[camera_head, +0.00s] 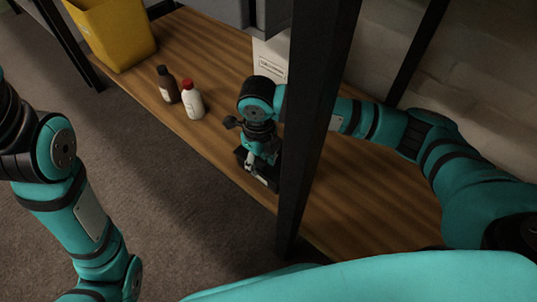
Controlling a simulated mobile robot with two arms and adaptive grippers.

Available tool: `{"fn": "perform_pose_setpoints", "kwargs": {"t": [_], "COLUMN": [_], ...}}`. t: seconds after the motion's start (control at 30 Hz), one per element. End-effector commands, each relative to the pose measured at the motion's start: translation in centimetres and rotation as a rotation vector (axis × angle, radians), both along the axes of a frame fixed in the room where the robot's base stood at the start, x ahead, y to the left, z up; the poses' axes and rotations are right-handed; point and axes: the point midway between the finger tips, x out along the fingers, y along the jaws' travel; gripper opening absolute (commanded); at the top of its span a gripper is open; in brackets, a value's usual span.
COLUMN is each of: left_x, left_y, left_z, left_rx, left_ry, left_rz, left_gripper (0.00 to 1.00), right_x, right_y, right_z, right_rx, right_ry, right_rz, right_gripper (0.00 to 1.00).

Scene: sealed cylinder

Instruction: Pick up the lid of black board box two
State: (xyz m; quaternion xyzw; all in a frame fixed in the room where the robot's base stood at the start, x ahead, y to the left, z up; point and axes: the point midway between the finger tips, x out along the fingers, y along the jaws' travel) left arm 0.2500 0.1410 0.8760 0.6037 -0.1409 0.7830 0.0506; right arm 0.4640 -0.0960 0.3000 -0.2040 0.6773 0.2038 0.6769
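A small black box (262,181) with a pale label on its front sits at the front edge of the wooden shelf, beside the dark post. My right gripper (254,162) points down over the box's top, close to it or touching; I cannot tell which. Its fingers are small and dark against the box, so their opening does not show. The lid cannot be told apart from the rest of the box. My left arm comes in at the left, but its gripper is out of view.
A dark upright post (312,120) stands right of the box, in front of my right arm. A brown bottle (168,88) and a white bottle with a red cap (193,104) stand to the left. A yellow bin (115,35) and a white box (270,60) stand farther back.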

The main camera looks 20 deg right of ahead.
Motion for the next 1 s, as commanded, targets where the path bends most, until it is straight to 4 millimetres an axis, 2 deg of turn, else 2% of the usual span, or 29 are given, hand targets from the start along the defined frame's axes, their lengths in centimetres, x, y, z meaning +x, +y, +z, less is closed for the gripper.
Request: {"fn": "perform_pose_setpoints", "kwargs": {"t": [0.03, 0.27, 0.6, 0.73, 0.8, 0.87, 1.0], "left_x": [0.0, 0.0, 0.0, -0.1, -0.1, 0.9, 2.4], "left_y": [0.0, 0.0, 0.0, 0.0, 0.1, 0.1, 0.2], "left_z": [0.0, 0.0, 0.0, 0.4, 0.6, 0.1, -0.4], "left_rx": [0.0, 0.0, 0.0, -0.001, -0.003, -0.003, -0.004], "left_ry": [0.0, 0.0, 0.0, -0.004, -0.006, 0.031, 0.092], "left_rz": [0.0, 0.0, -0.001, -0.002, -0.003, -0.002, -0.003], "left_gripper": [0.38, 0.38, 0.38, 0.38, 0.38, 0.38, 0.38], "right_x": [0.0, 0.0, 0.0, 0.1, 0.1, 0.1, 0.1], "right_y": [0.0, 0.0, 0.0, 0.0, 0.0, 0.0, 0.0], "right_z": [0.0, 0.0, 0.1, 0.6, 1.3, 2.3, 5.2], "right_rx": [0.0, 0.0, 0.001, 0.001, 0.002, 0.002, 0.001], "right_ry": [0.0, 0.0, -0.001, -0.002, -0.003, -0.003, -0.003], "right_rz": [0.0, 0.0, 0.0, 0.0, 0.001, 0.001, 0.001], "right_gripper": [0.3, 0.0, 0.0, 0.0, 0.0, 0.0, 0.0]}}
